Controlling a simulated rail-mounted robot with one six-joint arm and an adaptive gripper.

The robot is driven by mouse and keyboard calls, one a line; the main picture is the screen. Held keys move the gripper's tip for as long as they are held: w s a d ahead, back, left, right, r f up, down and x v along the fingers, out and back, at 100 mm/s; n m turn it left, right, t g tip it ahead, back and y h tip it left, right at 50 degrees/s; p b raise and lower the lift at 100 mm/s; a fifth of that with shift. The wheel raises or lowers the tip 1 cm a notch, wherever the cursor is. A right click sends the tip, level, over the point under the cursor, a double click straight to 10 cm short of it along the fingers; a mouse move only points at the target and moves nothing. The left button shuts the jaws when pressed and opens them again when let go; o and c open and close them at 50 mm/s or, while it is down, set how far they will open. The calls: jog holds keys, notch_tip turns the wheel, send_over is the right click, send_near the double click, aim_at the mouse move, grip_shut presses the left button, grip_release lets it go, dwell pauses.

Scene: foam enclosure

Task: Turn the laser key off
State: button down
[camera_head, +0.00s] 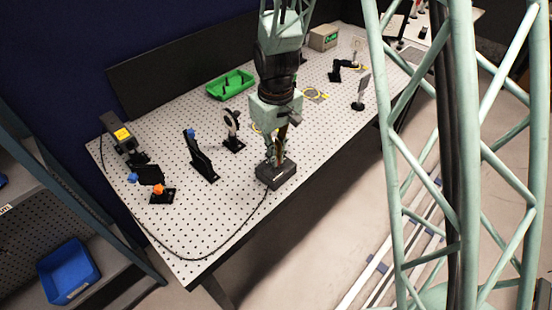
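A small black box (283,178) sits near the front edge of the perforated table, with a black cable running from it. It looks like the laser key's control box, but the key itself cannot be made out. My gripper (276,158) points down at the top of this box, at or just above it. The fingers are small and dark here, and they hide the top of the box. I cannot tell whether they touch or hold a key.
The perforated table (235,215) holds several black optic mounts, including a tall one (203,160) left of my gripper. A green tray (231,84) lies behind. A black device with a yellow label (122,134) stands at the left corner. The cable (218,256) loops along the front.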

jog(key=shift+n+b, duration=0.35)
jog(key=shift+n, duration=0.65)
jog(key=c, duration=2.9)
grip_release()
jog(key=shift+o, duration=0.2)
jog(key=shift+r, duration=0.15)
notch_tip(320, 180, up, 12)
